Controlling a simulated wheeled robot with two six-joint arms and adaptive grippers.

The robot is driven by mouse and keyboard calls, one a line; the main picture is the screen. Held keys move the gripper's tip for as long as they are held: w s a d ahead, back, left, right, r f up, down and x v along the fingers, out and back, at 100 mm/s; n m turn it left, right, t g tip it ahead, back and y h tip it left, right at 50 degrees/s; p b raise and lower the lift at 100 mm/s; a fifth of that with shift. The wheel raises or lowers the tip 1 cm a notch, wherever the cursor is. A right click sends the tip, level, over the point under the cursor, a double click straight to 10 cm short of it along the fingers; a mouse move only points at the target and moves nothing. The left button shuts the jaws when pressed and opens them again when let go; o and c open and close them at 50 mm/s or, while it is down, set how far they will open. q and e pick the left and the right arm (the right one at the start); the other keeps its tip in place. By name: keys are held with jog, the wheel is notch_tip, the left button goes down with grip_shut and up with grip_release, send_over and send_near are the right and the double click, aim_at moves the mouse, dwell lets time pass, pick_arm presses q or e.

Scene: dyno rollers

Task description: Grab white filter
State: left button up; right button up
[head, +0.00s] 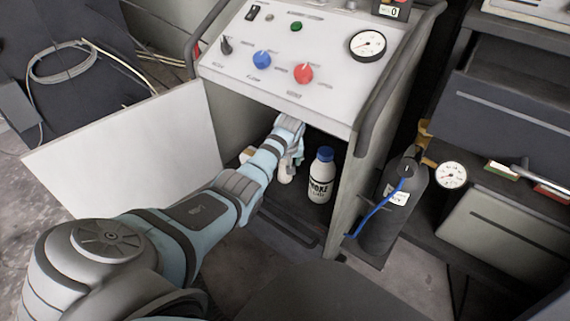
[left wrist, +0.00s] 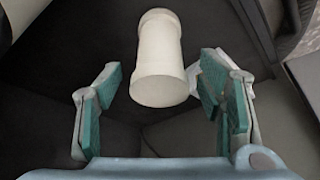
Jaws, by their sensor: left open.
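The white filter (left wrist: 158,60) is a plain white cylinder with a wider rim at its near end. In the left wrist view it stands out between the two green-padded fingers of my left gripper (left wrist: 156,88). The fingers are open, with visible gaps on both sides, the right one smaller. In the head view my left arm reaches into the open cabinet, and the left gripper (head: 292,155) hides most of what is there. A small part of a white object (head: 286,174), likely the filter, shows just below it. My right gripper is in neither view.
A white bottle with a blue cap (head: 321,175) stands just right of my gripper in the cabinet. The open cabinet door (head: 130,150) is on the left. The control panel (head: 325,65) is above the opening. A dark gas cylinder (head: 400,205) stands outside on the right.

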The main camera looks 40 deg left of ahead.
pick_arm(q)
jog(key=c, duration=1.2)
jog(key=shift+c, duration=0.2)
